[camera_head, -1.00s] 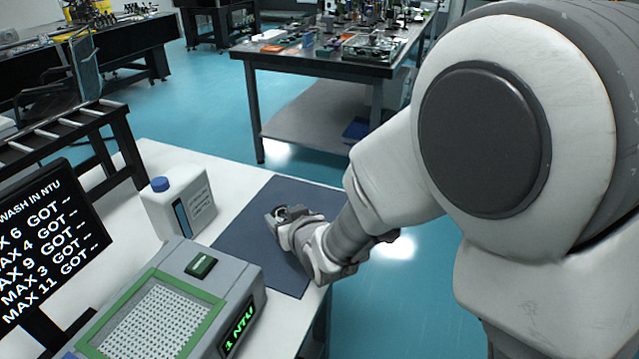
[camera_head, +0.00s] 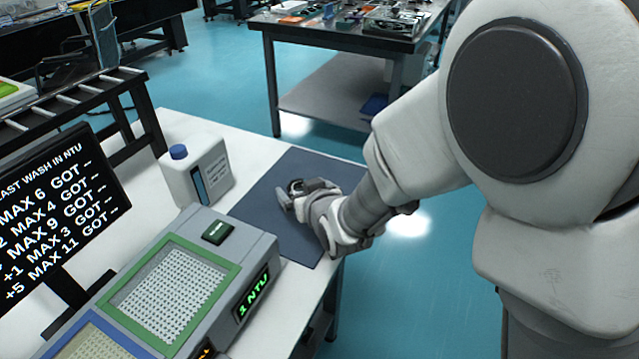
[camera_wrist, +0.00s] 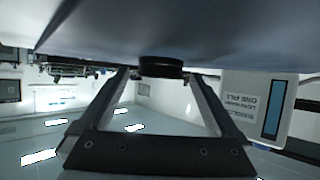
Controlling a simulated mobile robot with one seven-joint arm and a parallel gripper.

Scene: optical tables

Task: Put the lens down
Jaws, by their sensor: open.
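The lens is a small black-rimmed disc (camera_wrist: 160,67) at the top middle of the wrist view, which shows the place upside down. It lies against the dark blue-grey mat (camera_wrist: 200,47), with no clear gap between them. My gripper (camera_wrist: 158,74) is open, one finger on each side of the lens, with narrow gaps showing.
A white bottle with a blue cap (camera_head: 195,172) stands left of the mat. A grey device with a green-framed grid (camera_head: 175,290) reading "1 NTU" is in front of it, beside a black screen (camera_head: 60,215). The mat around my gripper is otherwise clear.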

